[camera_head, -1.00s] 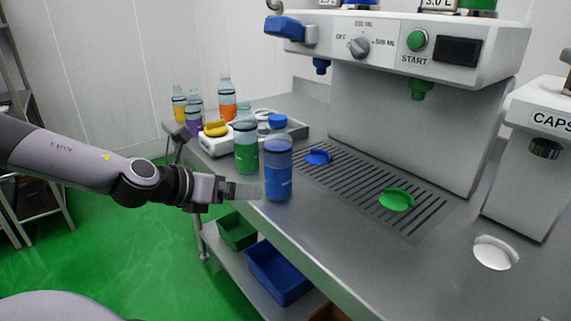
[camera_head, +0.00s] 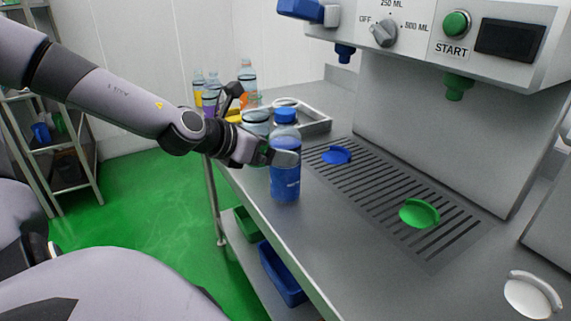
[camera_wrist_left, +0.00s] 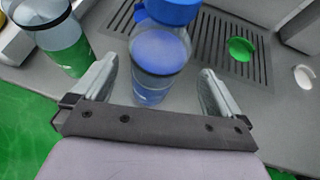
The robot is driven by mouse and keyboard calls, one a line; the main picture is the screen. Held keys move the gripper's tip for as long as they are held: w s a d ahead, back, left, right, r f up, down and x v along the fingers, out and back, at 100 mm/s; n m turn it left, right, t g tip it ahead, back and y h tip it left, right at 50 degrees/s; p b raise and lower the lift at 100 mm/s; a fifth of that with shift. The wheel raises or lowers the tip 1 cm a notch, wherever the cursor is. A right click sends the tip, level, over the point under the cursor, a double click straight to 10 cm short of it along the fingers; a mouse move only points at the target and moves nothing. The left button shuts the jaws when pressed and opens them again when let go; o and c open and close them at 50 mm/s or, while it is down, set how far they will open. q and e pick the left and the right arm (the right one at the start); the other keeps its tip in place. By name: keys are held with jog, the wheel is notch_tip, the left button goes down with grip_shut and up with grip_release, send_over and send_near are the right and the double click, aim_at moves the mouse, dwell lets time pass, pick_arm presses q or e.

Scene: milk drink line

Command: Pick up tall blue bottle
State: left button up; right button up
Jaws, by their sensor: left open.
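The tall blue bottle (camera_head: 286,181) stands upright on the steel counter near its front edge, with a blue cap. My left gripper (camera_head: 282,158) is at the bottle's upper half and covers part of it. In the left wrist view the bottle (camera_wrist_left: 157,57) sits between the two spread fingers of my left gripper (camera_wrist_left: 157,88). A gap shows on each side, so the fingers are open around it and not closed on it. My right gripper is not in view.
A green bottle (camera_wrist_left: 68,50) stands close to the left finger. More bottles (camera_head: 247,77) and a grey tray (camera_head: 315,122) are farther back. The drip grate (camera_head: 385,190) with blue (camera_head: 337,155) and green (camera_head: 419,213) round pieces lies to the right, under the machine (camera_head: 430,110).

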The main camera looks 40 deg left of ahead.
pick_arm(q)
jog(key=x, duration=0.5)
jog(key=shift+w+a+r, duration=0.15)
jog(key=shift+r, duration=0.05)
jog(key=shift+r, duration=0.1)
jog(key=c, duration=1.6)
jog(key=shift+r, duration=0.1)
